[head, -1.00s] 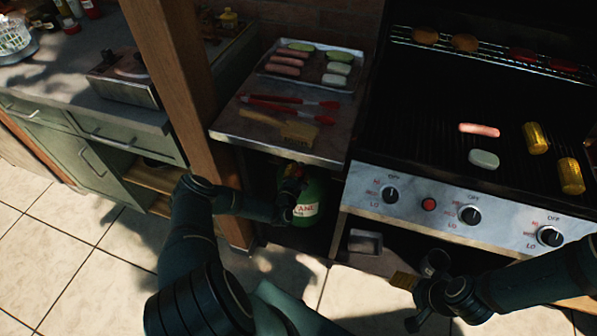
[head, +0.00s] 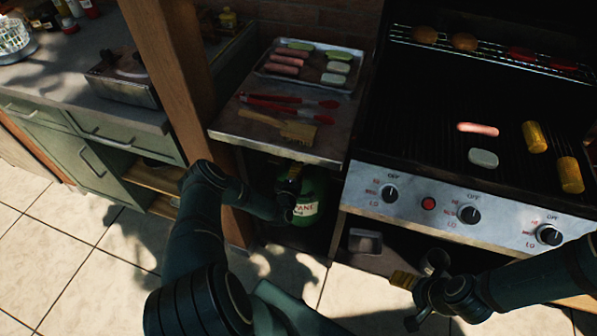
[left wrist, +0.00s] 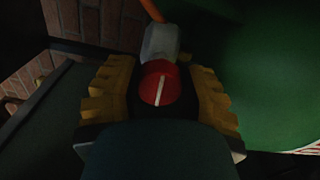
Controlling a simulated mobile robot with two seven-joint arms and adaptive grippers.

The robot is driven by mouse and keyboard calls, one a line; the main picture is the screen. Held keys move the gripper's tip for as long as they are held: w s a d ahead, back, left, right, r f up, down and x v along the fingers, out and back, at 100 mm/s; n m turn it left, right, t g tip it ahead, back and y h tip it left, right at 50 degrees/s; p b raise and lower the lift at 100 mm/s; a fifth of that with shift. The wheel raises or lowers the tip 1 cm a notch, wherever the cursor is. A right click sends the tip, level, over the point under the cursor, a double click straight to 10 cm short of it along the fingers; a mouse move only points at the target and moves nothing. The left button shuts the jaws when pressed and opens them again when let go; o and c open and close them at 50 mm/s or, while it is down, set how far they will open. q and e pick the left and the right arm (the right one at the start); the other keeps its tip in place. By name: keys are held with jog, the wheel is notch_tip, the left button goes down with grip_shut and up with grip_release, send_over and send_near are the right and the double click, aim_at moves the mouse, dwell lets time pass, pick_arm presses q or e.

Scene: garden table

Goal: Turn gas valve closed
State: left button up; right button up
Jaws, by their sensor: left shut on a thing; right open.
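A green gas bottle (head: 310,200) with a pale label stands in the dark space under the side shelf. In the left wrist view its green body (left wrist: 270,75) fills the right side. The red valve knob (left wrist: 158,84) has a white line, slightly tilted from upright in that view. My left gripper (head: 289,180) is at the bottle's top, its yellow-padded fingers (left wrist: 158,97) shut on the knob from both sides. The knob is hidden in the head view. My right gripper (head: 420,268) is open and empty in front of the grill.
The grill's control panel (head: 428,205) with several black knobs is right of the bottle. The side shelf (head: 226,125) with tongs (head: 290,101), a brush (head: 298,131) and a food tray (head: 258,70) overhangs the bottle. A wooden post (head: 170,70) stands close to my left arm.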

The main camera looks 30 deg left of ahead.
pick_arm(q)
jog(key=shift+w+r, duration=0.1)
jog(key=shift+r, duration=0.05)
dwell(0.3)
jog(key=o, duration=1.2)
jog(key=shift+c, duration=0.2)
